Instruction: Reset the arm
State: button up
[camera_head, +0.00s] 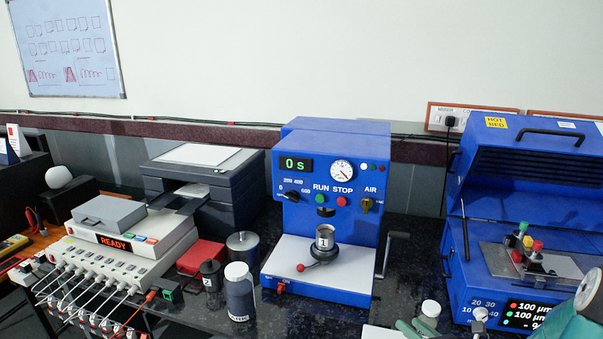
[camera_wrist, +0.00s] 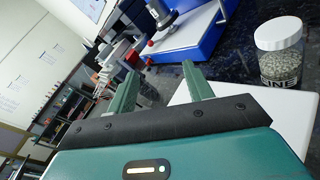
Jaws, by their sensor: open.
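My gripper (camera_wrist: 157,80) shows in the wrist view with its two green fingers spread wide apart. It is open, and nothing is between the fingers. The wrist view is tilted, and beyond the fingers lies the white base of the blue press (camera_wrist: 196,37). In the head view, a teal part of my arm (camera_head: 572,326) enters at the bottom right corner, in front of the blue hot-bed machine. Green shapes at the bottom edge of the head view are cut off, and I cannot tell whether they are my fingers.
The blue press (camera_head: 330,150) stands mid-bench with a metal cup (camera_head: 325,240) on its base. The hot-bed machine (camera_head: 455,240) is at right. A clear jar (camera_wrist: 281,55) of grey pellets stands beside a white board (camera_wrist: 290,112). A white-capped bottle (camera_head: 240,295) stands left of the press.

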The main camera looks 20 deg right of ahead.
jog(key=s+a+r+n+g+y, duration=0.25)
jog(key=a+n+g, duration=0.35)
jog(key=a+n, duration=0.5)
jog(key=s+a+r+n+g+y, duration=0.1)
jog(key=s+a+r+n+g, duration=0.2)
jog(key=a+n+g, duration=0.55)
jog(key=s+a+r+n+t+h, duration=0.2)
jog(key=s+r+n+h, duration=0.1)
jog(key=n, duration=0.6)
jog(key=s+a+r+n+t+h, duration=0.1)
jog(key=s+a+r+n+h, duration=0.1)
jog(key=r+n+h, duration=0.3)
notch_tip(320, 180, up, 2)
jog(key=s+n, duration=0.1)
jog(key=n, duration=0.3)
jog(key=shift+s+r+n+t, duration=0.25)
jog(key=shift+s+n+t, duration=0.05)
jog(key=shift+n+t, duration=0.05)
jog(key=shift+c, duration=0.4)
jog(key=shift+c, duration=1.2)
jog(key=shift+d, duration=0.1)
